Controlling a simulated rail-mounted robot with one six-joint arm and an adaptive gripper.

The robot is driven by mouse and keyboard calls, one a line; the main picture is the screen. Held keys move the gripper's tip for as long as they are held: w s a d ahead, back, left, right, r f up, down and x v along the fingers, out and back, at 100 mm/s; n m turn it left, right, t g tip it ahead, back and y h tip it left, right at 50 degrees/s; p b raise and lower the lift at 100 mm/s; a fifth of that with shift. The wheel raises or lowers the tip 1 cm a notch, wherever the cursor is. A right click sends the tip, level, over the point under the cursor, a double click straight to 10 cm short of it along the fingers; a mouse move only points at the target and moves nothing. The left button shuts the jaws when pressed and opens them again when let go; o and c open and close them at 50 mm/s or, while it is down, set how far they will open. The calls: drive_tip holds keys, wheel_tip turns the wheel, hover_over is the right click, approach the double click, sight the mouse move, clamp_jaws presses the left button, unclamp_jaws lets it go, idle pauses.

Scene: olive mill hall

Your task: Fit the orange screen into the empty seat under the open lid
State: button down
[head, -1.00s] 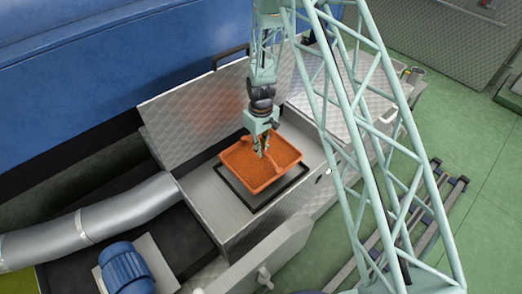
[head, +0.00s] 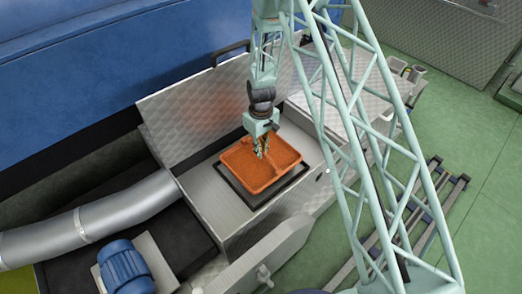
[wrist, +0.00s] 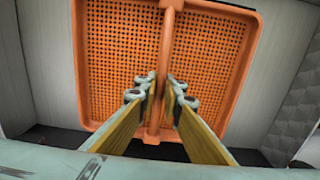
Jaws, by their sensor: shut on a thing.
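The orange screen (head: 259,166) is a shallow square tray with a perforated floor and a bar across its middle. My gripper (head: 261,151) is shut on that bar from above. In the wrist view the two fingers of my gripper (wrist: 160,90) pinch the bar of the screen (wrist: 112,50). The screen is over the dark-framed seat (head: 236,197) in the metal box top, under the open lid (head: 195,108). The dark frame shows along the screen's near and right edges. I cannot tell whether the screen touches the frame.
The raised lid stands behind the seat. A closed quilted lid (head: 318,100) lies to the right. A silver duct (head: 95,220) and a blue motor (head: 126,268) are at lower left. A hinged metal door (head: 262,252) stands at the front.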

drive_tip(key=shift+f+b, duration=0.55)
drive_tip(key=shift+f, duration=0.95)
drive_tip(key=shift+f+b, duration=0.9)
drive_tip(key=shift+f, duration=0.7)
idle(0.6)
drive_tip(key=c, duration=2.7)
unclamp_jaws()
drive_tip(key=shift+r, duration=0.2)
drive_tip(key=shift+r, duration=5.75)
drive_tip(key=shift+r, duration=0.1)
